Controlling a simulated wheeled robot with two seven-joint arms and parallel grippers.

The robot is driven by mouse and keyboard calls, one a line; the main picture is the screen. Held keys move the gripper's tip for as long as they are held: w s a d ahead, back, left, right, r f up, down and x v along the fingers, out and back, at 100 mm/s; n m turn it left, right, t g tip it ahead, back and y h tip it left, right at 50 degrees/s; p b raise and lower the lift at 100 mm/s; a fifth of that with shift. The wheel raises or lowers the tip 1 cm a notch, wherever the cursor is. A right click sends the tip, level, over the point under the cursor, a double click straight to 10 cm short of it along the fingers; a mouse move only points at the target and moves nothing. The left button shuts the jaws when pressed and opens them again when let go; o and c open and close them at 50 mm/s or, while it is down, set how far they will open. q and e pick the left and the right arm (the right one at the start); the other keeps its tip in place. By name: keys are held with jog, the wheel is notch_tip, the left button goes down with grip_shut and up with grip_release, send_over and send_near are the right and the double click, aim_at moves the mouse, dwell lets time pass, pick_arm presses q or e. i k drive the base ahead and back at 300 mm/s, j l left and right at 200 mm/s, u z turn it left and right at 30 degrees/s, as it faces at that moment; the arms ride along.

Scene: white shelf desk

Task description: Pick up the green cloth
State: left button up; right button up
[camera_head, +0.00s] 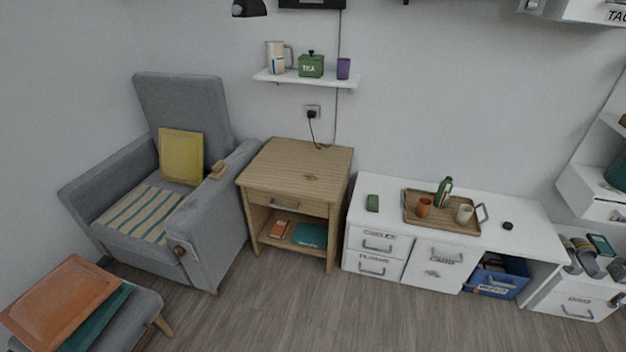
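A small flat green piece (372,202), which looks like a folded green cloth, lies on the left end of the white desk top (388,226), left of the wooden tray (410,218). It is too small to be sure of its material. A larger dark teal-green cloth or cushion (100,322) lies partly hidden under an orange cushion (62,301) on the grey footstool at the lower left. Neither of my grippers shows in the head view.
The tray holds a green bottle (443,192), an orange cup (423,207) and a cream mug (464,214). A dark round object (507,225) sits to its right. A wooden side table (300,164) and grey armchair (216,240) stand left. The floor (300,310) in front is clear.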

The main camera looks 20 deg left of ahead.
aim_at(373, 205)
jog(key=i+l+u, duration=0.1)
jog(key=i, duration=0.4)
jog(key=i+l+u, duration=0.15)
jog(key=i, duration=0.3)
